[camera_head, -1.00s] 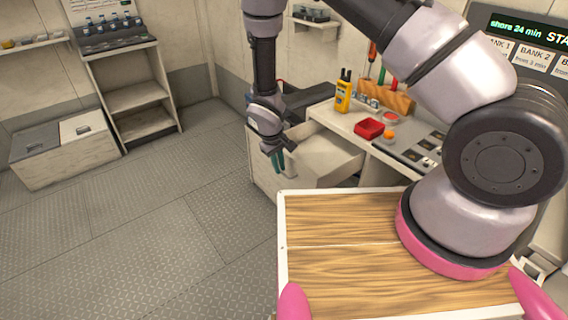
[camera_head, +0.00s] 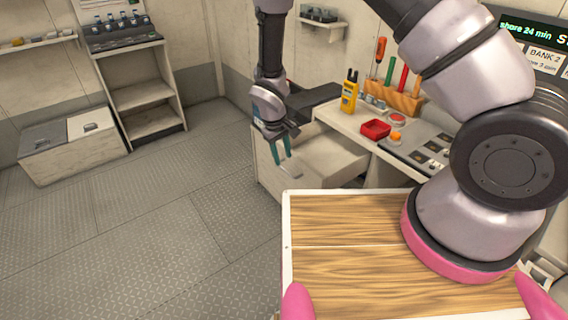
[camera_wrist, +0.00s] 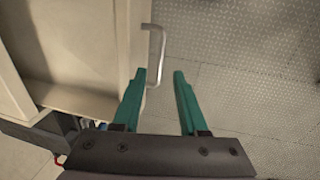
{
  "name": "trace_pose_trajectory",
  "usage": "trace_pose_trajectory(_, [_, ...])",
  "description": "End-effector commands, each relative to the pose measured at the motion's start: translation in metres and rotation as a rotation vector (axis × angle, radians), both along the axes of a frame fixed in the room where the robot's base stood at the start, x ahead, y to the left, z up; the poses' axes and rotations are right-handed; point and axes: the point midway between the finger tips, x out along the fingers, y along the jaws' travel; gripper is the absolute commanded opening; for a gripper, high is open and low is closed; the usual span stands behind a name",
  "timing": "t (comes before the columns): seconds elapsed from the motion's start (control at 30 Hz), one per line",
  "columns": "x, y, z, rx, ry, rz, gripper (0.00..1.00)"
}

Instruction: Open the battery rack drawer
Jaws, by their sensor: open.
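The pale battery rack drawer (camera_head: 328,157) stands pulled out from under the workbench, and its inside shows. In the wrist view, part of the drawer (camera_wrist: 75,98) fills the left side, with a bent metal bar handle (camera_wrist: 161,42) on its front. My gripper (camera_head: 282,163) is at the drawer front. Its two green fingers (camera_wrist: 159,78) are apart, with the handle's lower end showing between the tips, close to the left finger. I cannot tell whether that finger touches the handle. Nothing is clamped.
The bench (camera_head: 352,125) above the drawer carries a yellow meter (camera_head: 349,96), a red tray (camera_head: 375,129) and a wooden tool rack (camera_head: 393,98). A low two-lid locker (camera_head: 75,150) and a shelf unit (camera_head: 138,97) stand at left. The floor (camera_head: 150,220) between is clear.

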Motion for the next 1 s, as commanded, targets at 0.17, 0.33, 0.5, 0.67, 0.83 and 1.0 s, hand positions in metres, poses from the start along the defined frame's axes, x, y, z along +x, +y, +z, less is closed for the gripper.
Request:
trace_pose_trajectory(0.17, [-0.003,0.006,0.035,0.003,-0.002,0.002,0.42])
trace_pose_trajectory(0.33, [-0.006,0.008,0.052,0.0,-0.001,0.001,0.42])
trace_pose_trajectory(0.5, [-0.007,0.008,0.057,-0.001,0.001,0.0,0.42])
trace_pose_trajectory(0.67, [-0.007,0.008,0.057,-0.001,0.001,0.0,0.42])
trace_pose_trajectory(0.83, [-0.002,0.005,0.07,0.014,-0.007,-0.024,0.42])
trace_pose_trajectory(1.0, [0.015,-0.019,0.136,0.087,-0.04,-0.143,0.42])
